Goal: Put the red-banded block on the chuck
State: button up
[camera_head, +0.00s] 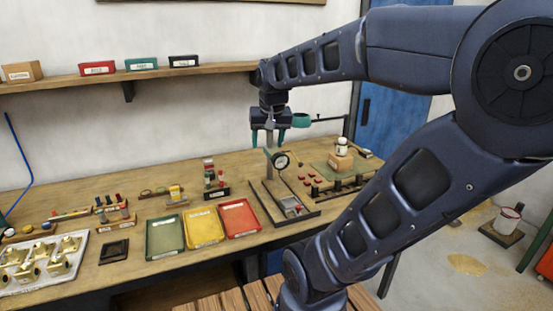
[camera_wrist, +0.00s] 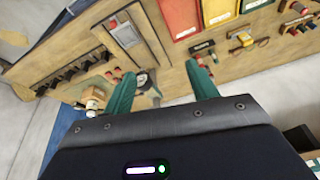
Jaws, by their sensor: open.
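My gripper (camera_head: 267,146) is open and empty, high above the back of the bench beside the dial gauge (camera_head: 281,161). In the wrist view its two teal fingers stand wide apart (camera_wrist: 161,72) with nothing between them. Below and in front is a dark-framed stand (camera_head: 268,206). A small grey piece with some red and a pale top (camera_head: 291,206) sits on the stand's front part; it also shows in the wrist view (camera_wrist: 124,32). I cannot tell whether this is the chuck, the red-banded block, or both. No other block shows a clear red band.
Green (camera_head: 165,236), yellow (camera_head: 204,227) and red (camera_head: 239,217) trays lie left of the stand. A dark rack (camera_head: 215,192) holds small coloured pieces. To the right are red-topped parts and a wooden block with a white bottle (camera_head: 341,152). A metal tray (camera_head: 40,262) is far left.

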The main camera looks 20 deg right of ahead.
jog(key=s+f+n, duration=0.2)
jog(key=s+f, duration=0.1)
jog(key=s, duration=0.3)
jog(key=shift+s+t, duration=0.15)
jog(key=shift+t, duration=0.25)
jog(key=shift+d+f, duration=0.1)
dwell(0.7)
